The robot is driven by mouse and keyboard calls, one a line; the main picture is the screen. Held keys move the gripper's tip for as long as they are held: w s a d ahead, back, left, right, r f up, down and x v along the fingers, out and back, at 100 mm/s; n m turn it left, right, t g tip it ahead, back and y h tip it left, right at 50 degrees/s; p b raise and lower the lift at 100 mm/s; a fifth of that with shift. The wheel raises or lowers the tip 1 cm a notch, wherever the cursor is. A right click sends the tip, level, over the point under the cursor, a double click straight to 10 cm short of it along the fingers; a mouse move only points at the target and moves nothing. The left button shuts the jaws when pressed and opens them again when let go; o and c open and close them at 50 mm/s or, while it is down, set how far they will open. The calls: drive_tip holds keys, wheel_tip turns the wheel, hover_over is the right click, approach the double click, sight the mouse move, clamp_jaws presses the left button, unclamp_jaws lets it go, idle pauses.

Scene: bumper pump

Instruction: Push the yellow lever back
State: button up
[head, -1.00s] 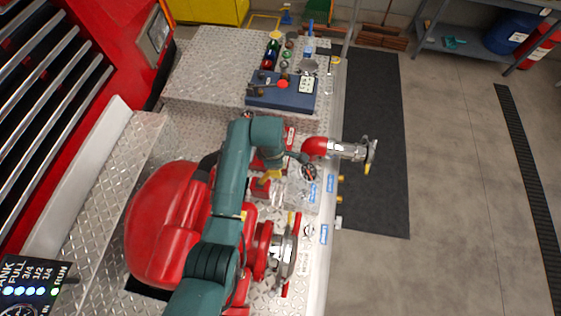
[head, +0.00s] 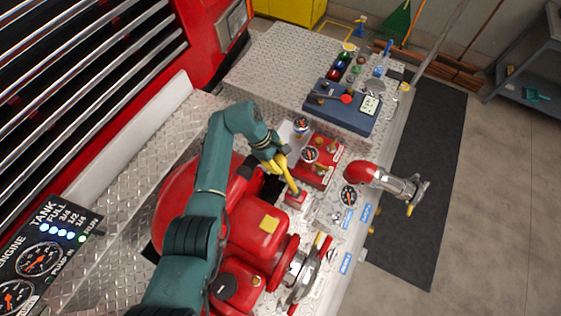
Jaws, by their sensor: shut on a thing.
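The yellow lever (head: 292,182) slants up and to the left from a small red base (head: 296,199) on the pump panel in the head view. My gripper (head: 279,162) is at the lever's upper end and is shut on it. The gripper partly covers the top of the lever, so the exact finger contact is hard to see.
Red pump housings (head: 258,222) lie close below the gripper. A blue box (head: 340,108) with small tools sits behind.

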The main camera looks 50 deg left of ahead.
drive_tip(key=shift+s+a+f, duration=0.1)
drive_tip(key=shift+a, duration=0.35)
drive_tip(key=o, duration=1.3)
drive_tip(key=v, duration=1.2)
drive_tip(key=shift+d, duration=0.1)
